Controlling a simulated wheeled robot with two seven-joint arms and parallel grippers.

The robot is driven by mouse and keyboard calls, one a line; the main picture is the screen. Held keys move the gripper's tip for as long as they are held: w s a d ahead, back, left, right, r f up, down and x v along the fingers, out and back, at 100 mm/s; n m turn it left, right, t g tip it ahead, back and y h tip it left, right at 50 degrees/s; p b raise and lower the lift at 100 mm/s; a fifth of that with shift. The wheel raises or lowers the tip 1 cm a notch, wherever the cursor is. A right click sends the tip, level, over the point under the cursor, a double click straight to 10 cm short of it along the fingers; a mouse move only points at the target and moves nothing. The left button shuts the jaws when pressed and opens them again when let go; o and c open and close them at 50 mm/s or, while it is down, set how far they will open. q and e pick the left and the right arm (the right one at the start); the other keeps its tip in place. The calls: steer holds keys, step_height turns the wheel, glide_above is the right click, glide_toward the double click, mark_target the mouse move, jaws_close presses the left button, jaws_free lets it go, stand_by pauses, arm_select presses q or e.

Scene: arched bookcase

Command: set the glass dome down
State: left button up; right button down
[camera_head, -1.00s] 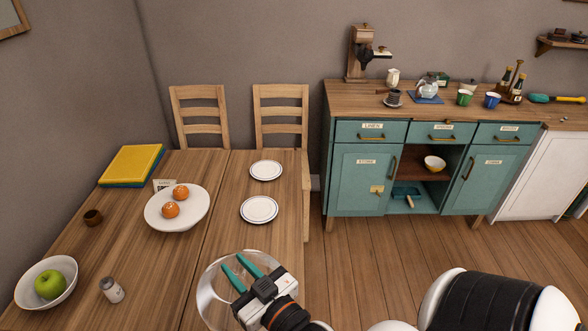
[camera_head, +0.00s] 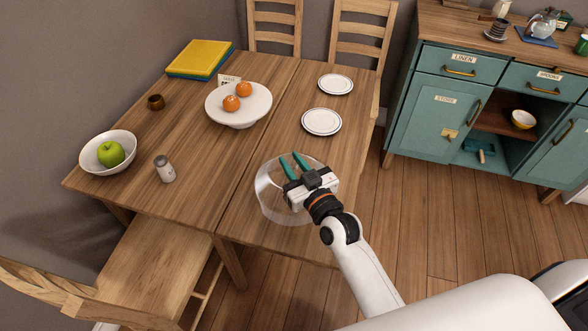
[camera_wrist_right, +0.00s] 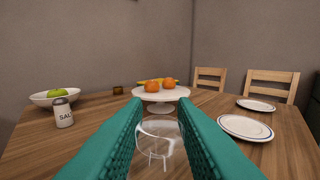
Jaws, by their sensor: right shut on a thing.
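The clear glass dome (camera_head: 268,203) shows in the head view at the near right part of the wooden table (camera_head: 190,175). My right gripper (camera_head: 291,158), with green fingers, is shut on the dome from above. In the right wrist view the dome (camera_wrist_right: 156,150) is a faint clear shape between and below the fingers. I cannot tell whether its rim touches the table. The white cake stand (camera_head: 258,112) holds two oranges and stands beyond the dome. My left gripper is not in view.
Two white plates (camera_head: 321,122) (camera_head: 336,84) lie right of the stand. A salt shaker (camera_head: 165,170), a bowl with a green apple (camera_head: 93,158) and a small brown cup (camera_head: 156,102) stand at the left. Bare tabletop lies between the shaker and the dome.

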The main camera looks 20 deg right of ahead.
step_height(320, 180, down, 2)
steer(key=shift+f, duration=0.1)
steer(key=shift+f, duration=0.1)
steer(key=c, duration=1.2)
jaws_free()
steer(key=s, duration=0.4)
steer(key=s+d, duration=0.1)
steer(key=s, duration=0.3)
steer(key=s+d+b, duration=0.1)
steer(key=s, duration=0.3)
steer(key=shift+d, duration=0.15)
